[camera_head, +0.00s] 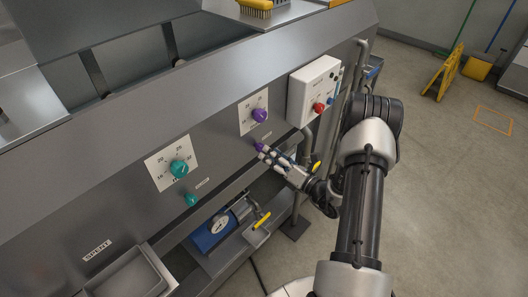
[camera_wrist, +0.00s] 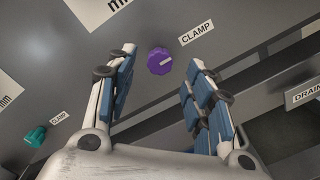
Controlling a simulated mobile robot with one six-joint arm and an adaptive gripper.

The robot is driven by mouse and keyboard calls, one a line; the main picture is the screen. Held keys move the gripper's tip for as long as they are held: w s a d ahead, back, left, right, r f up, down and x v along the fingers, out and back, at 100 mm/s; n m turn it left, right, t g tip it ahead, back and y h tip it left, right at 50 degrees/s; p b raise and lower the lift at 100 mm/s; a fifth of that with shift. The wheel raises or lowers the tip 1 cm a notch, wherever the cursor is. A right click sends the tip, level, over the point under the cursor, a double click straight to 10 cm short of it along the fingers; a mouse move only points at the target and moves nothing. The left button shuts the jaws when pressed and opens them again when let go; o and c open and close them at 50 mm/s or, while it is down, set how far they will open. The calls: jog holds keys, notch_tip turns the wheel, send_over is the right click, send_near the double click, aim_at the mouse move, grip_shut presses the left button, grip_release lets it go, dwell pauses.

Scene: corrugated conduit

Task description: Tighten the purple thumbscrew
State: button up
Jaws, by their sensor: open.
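The small purple thumbscrew (camera_head: 259,147) sticks out of the sloping grey panel, below the larger purple dial (camera_head: 260,115). In the wrist view the thumbscrew (camera_wrist: 160,61) is a ribbed knob with a pale line on top, next to a CLAMP label (camera_wrist: 196,34). My gripper (camera_head: 268,156) is open, its fingers pointing at the panel. In the wrist view one finger is left of the thumbscrew and the other right of it, with a gap on each side. How far the fingertips are from the panel is hard to tell.
A teal dial (camera_head: 180,168) and a smaller teal knob (camera_head: 191,199) sit further left on the panel. A white box (camera_head: 313,88) with a red knob is at the right. Below are a rail, a blue gauge unit (camera_head: 212,233) and a yellow lever (camera_head: 262,220).

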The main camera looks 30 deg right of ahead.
aim_at(259, 147)
jog(key=shift+x, duration=2.15)
jog(key=shift+c, duration=0.3)
jog(key=c, duration=1)
jog(key=shift+n+b, duration=0.4)
jog(key=shift+b, duration=0.05)
jog(key=shift+a+n+y+b, duration=0.1)
jog(key=shift+n+y+b, duration=0.2)
jog(key=shift+n+b, duration=3.05)
jog(key=shift+n+y+b, duration=0.3)
jog(key=shift+n+b, duration=0.8)
jog(key=shift+n, duration=4.35)
